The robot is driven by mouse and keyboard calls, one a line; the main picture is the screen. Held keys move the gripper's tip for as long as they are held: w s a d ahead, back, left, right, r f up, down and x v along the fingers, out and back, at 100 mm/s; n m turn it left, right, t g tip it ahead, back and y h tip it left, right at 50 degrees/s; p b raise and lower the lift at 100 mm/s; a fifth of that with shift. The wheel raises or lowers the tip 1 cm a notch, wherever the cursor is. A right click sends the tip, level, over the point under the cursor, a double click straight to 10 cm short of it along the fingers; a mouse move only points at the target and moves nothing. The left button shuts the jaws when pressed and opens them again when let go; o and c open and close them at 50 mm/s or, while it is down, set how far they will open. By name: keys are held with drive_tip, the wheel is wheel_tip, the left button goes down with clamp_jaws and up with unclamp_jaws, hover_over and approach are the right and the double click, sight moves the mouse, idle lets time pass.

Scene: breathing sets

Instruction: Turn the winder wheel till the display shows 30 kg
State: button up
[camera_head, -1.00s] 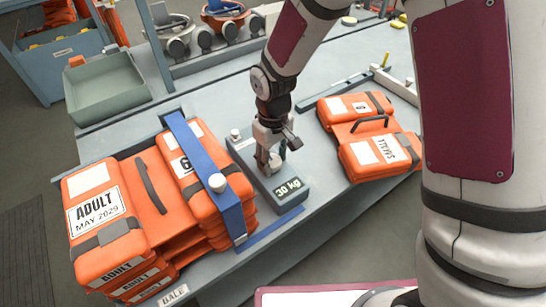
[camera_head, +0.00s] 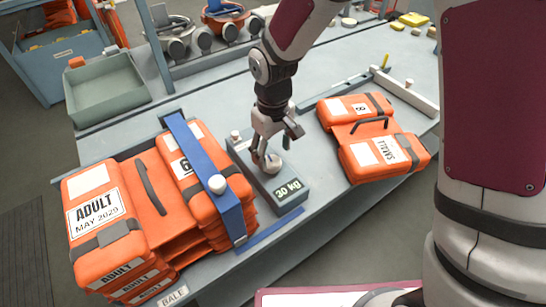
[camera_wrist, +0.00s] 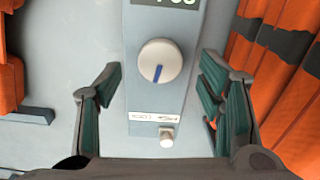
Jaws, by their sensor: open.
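The winder box (camera_head: 293,203) is a grey unit on the bench, and its display (camera_head: 288,188) reads 30 kg. The winder wheel (camera_head: 272,165) is a round white knob on its top. My gripper (camera_head: 273,148) is over the wheel. In the wrist view its open fingers (camera_wrist: 161,78) stand wide at the left and right of the wheel, with a clear gap on each side.
A bale of orange adult lifejackets (camera_head: 155,205) with a blue strap (camera_head: 215,190) is left of the winder box. An orange small lifejacket (camera_head: 365,135) lies to its right. A green-grey tray (camera_head: 105,88) is at the back left.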

sight(273, 163)
wheel_tip(273, 163, up, 8)
drive_tip(key=shift+r, duration=0.15)
idle(0.6)
drive_tip(key=s+d+r+m+t, duration=0.25)
drive_tip(key=s+d+r, duration=0.25)
drive_tip(key=d+r, duration=0.55)
drive_tip(key=s+d+r+m+t, duration=0.1)
drive_tip(key=s+d+r+m, duration=0.1)
drive_tip(key=s, duration=0.4)
drive_tip(key=s+d+r+m+t, duration=0.2)
drive_tip(key=s+d+r+m, duration=0.1)
drive_tip(key=s, duration=0.4)
drive_tip(key=shift+s+d+r, duration=0.25)
drive_tip(key=shift+d+r, duration=0.5)
drive_tip(key=shift+d, duration=0.6)
